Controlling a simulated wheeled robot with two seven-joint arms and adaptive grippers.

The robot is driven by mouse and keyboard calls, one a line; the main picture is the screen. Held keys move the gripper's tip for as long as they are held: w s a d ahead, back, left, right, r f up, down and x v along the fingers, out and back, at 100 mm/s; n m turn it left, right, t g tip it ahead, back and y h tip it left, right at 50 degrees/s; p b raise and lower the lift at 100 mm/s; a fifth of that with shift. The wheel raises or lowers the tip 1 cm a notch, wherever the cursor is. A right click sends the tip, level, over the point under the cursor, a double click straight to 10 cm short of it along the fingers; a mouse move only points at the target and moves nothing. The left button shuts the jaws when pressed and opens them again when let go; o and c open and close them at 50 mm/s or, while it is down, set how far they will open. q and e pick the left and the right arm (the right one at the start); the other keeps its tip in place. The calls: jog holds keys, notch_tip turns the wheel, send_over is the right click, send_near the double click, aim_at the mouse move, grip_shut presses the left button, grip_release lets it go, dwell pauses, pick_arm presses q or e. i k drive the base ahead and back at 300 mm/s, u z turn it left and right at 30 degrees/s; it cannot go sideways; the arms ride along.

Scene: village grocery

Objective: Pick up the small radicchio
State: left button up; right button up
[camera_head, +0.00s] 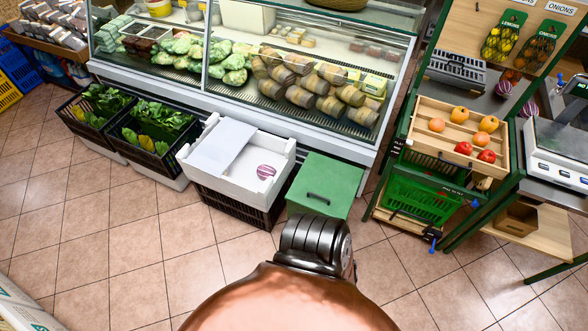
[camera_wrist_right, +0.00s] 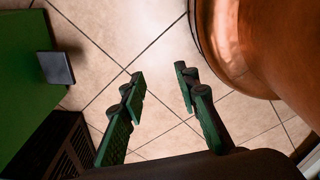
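A purple-and-white striped radicchio (camera_head: 265,172) lies in the white crate (camera_head: 285,165), near its right end and beside a pale sheet or board. Two more purple striped round things, one at the rack (camera_head: 503,88) and one by the scale (camera_head: 529,109), show at the right; I cannot tell whether they are radicchios. My right gripper (camera_wrist_right: 159,84) is open and empty in the right wrist view, with tiled floor behind its fingers. No radicchio shows in that view. Neither gripper shows in the head view.
A green box with a dark handle (camera_head: 324,187) stands right of the white crate; it also shows in the wrist view (camera_wrist_right: 20,75). Black crates of greens (camera_head: 150,130) stand left. A glass display case (camera_head: 270,60) is behind. A wooden fruit tray (camera_head: 425,110) is right. Tiled floor lies in front.

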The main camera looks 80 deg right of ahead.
aim_at(263, 172)
jog(key=z, duration=0.95)
jog(key=i, duration=0.8)
jog(key=z, duration=0.75)
